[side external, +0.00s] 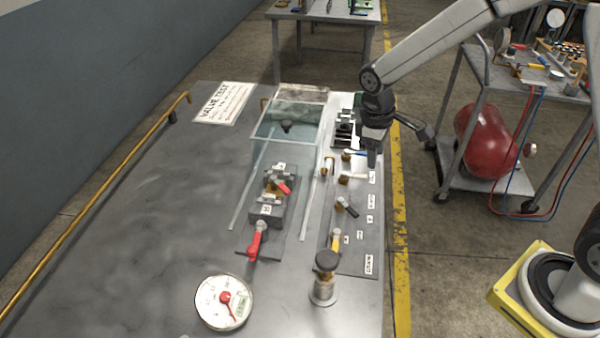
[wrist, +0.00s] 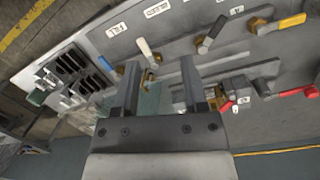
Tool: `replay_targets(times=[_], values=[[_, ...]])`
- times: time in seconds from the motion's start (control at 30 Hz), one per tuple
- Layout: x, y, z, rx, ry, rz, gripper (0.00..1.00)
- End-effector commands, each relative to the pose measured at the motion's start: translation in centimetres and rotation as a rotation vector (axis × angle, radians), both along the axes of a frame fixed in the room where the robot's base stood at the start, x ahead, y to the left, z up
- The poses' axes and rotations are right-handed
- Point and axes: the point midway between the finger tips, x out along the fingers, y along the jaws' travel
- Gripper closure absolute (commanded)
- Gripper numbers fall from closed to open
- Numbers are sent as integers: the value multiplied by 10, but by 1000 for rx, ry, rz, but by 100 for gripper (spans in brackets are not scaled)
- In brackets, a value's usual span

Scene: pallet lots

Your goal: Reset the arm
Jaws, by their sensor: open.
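My gripper (side external: 372,158) hangs from the arm above the far right part of the grey bench (side external: 150,190). In the wrist view its two fingers (wrist: 161,75) stand apart with nothing between them. Beyond them is a valve panel (side external: 347,255) with a blue lever (wrist: 119,70), a white lever (wrist: 145,48), a black lever (wrist: 212,32) and a yellow lever (wrist: 291,20). Labels reading FILL and BLEED show there. I cannot tell the exact height of the fingertips above the panel.
Red-handled valves (side external: 257,240), a dial gauge (side external: 223,301) and a metal fitting (side external: 324,290) are nearer. A cart with a red tank (side external: 485,141) stands right. The bench's left half is largely clear.

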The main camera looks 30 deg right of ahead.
Motion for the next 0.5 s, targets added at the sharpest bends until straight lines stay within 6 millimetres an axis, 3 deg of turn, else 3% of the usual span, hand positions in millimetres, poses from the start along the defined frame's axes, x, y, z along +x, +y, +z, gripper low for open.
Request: replay_targets(times=[0.5], values=[[-97, -6, 9, 116, -247, -354, 45]])
